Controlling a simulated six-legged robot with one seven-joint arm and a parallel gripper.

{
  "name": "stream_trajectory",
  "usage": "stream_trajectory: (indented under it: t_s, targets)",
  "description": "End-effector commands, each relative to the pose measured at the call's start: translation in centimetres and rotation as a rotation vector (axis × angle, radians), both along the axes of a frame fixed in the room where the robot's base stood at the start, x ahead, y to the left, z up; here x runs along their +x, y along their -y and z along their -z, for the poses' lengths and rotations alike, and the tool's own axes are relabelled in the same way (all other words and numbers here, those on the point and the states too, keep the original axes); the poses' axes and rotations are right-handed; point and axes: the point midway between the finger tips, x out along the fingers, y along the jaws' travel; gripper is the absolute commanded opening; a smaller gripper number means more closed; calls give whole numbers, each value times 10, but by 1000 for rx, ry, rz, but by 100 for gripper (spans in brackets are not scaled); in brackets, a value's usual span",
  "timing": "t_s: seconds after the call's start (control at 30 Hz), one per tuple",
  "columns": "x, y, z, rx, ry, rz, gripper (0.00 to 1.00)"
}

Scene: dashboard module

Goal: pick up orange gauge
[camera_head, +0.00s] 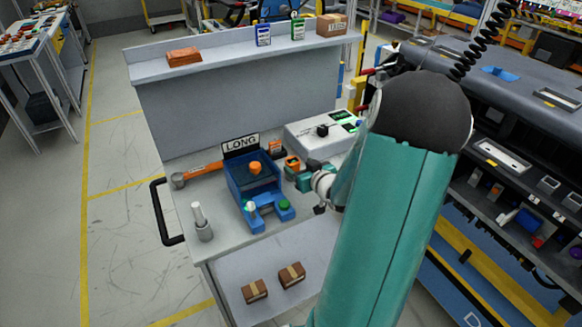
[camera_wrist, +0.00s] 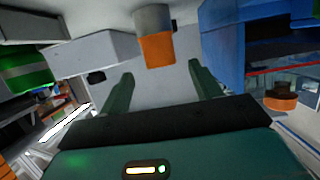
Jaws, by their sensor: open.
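An orange gauge with a dark face (camera_head: 292,162) stands on the workbench between the blue holder and the white box. In the wrist view an orange and grey piece, which looks like this gauge (camera_wrist: 157,48), lies between and just beyond the fingertips. My gripper (camera_head: 296,174) reaches in from the right, close to the gauge. In the wrist view its two fingers (camera_wrist: 161,74) are spread apart with nothing held between them. Whether a finger touches the gauge I cannot tell. My arm hides part of the bench's right side.
The blue holder (camera_head: 240,183) with an orange knob (camera_head: 254,168) is left of my gripper. The white box (camera_head: 318,140) is behind it. Another small orange item (camera_head: 276,147) sits behind the gauge.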

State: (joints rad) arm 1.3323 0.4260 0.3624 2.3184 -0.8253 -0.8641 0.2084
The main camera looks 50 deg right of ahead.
Motion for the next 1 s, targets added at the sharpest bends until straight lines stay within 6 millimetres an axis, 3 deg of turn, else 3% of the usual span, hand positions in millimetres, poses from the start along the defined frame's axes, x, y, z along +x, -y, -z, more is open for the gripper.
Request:
stream_trajectory:
  t_s: [0.4,0.67,0.93,1.0]
  targets:
    - [51,11,14,2,2,-2,64]
    - [54,12,14,1,0,-2,64]
    - [53,12,14,1,0,-2,13]
    - [53,12,14,0,1,-2,13]
